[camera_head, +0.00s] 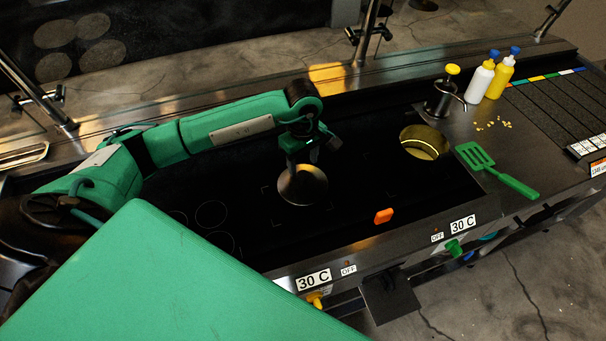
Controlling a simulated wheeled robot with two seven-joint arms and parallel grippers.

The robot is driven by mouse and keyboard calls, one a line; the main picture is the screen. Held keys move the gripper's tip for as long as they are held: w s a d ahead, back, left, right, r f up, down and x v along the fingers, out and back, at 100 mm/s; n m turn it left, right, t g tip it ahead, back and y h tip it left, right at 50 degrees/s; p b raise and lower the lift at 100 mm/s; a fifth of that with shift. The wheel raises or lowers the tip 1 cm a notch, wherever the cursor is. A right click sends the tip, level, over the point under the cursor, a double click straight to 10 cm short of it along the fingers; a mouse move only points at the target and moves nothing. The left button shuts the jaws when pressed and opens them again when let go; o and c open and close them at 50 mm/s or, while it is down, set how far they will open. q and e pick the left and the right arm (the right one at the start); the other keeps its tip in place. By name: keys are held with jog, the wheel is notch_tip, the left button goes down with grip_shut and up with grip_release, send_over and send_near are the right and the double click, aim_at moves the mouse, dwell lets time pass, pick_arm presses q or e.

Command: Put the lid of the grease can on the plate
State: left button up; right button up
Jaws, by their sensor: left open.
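A shiny round metal piece, which looks like the lid (302,187), is on or just above the dark griddle plate (345,185). My left gripper (292,160) is open right above it; whether its fingers touch the lid is hard to tell. A round opening with a golden inside, which looks like the open grease can (424,142), sits at the griddle's right end. My right gripper is not in view.
A green spatula (497,170), a metal pot with a yellow knob (445,92), a white bottle (480,82) and a yellow bottle (499,79) stand or lie at the right. An orange block (383,216) is near the griddle's front edge. Faint circles mark the left griddle.

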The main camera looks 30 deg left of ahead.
aim_at(303, 174)
pick_arm(q)
notch_tip(303, 174, up, 6)
jog(key=b, duration=0.1)
jog(key=shift+r, duration=0.15)
dwell(0.5)
